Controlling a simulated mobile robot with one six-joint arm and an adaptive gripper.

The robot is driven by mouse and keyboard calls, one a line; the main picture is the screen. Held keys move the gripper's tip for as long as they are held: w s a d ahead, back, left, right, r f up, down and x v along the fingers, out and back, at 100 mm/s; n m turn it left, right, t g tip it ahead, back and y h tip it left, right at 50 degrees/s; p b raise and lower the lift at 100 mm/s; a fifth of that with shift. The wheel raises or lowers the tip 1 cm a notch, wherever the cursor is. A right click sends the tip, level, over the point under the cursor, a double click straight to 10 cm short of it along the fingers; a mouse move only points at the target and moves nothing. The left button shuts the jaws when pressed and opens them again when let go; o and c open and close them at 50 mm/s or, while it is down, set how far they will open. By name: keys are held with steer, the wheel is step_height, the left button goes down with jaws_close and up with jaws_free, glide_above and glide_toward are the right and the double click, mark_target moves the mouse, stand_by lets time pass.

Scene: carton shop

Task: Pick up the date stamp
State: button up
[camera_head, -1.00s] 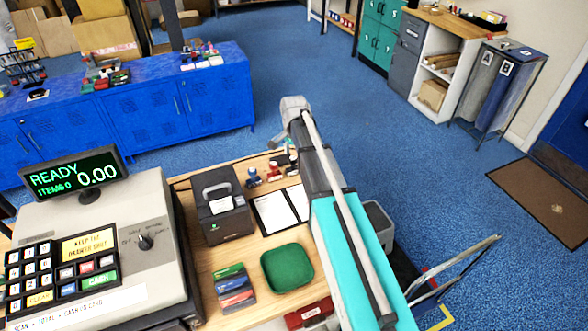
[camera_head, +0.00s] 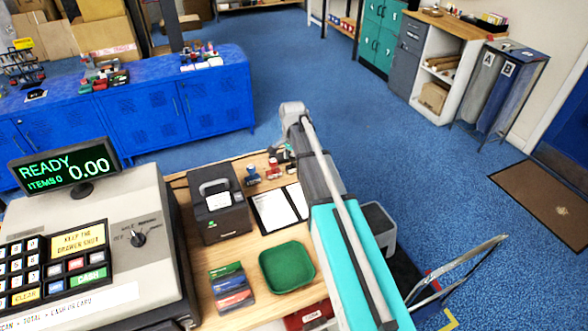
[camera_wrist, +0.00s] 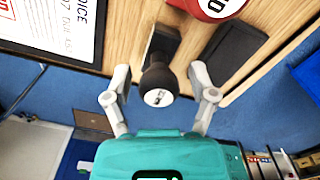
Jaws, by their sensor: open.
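In the wrist view, a black stamp (camera_wrist: 158,82) with a round knob and a small white label on top stands on the wooden counter. I take it for the date stamp, but the label is too small to read. My gripper (camera_wrist: 160,72) is open, with one finger on each side of the knob and a visible gap on both sides. The stamp's black base reaches past the fingertips. In the head view my arm covers most of the gripper and this stamp.
A dark flat pad (camera_wrist: 230,52) lies close right of the stamp, with a red round-topped stamp (camera_wrist: 215,5) beyond. A clipboard (camera_wrist: 50,30) lies left. The counter edge is near. The head view shows a blue stamp (camera_head: 252,176), label printer (camera_head: 217,205), green tray (camera_head: 287,268) and register (camera_head: 120,225).

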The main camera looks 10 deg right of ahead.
steer(key=shift+f, duration=0.45)
stand_by(0.3)
jaws_close()
steer(key=shift+r, duration=0.25)
step_height(320, 180, up, 3)
steer(key=p, duration=0.3)
steer(key=s+a+r+p, duration=0.1)
steer(key=s+r+p, duration=0.8)
steer(key=s, duration=0.5)
steer(key=shift+a+r+p, duration=0.15)
steer(key=shift+r+p, duration=0.15)
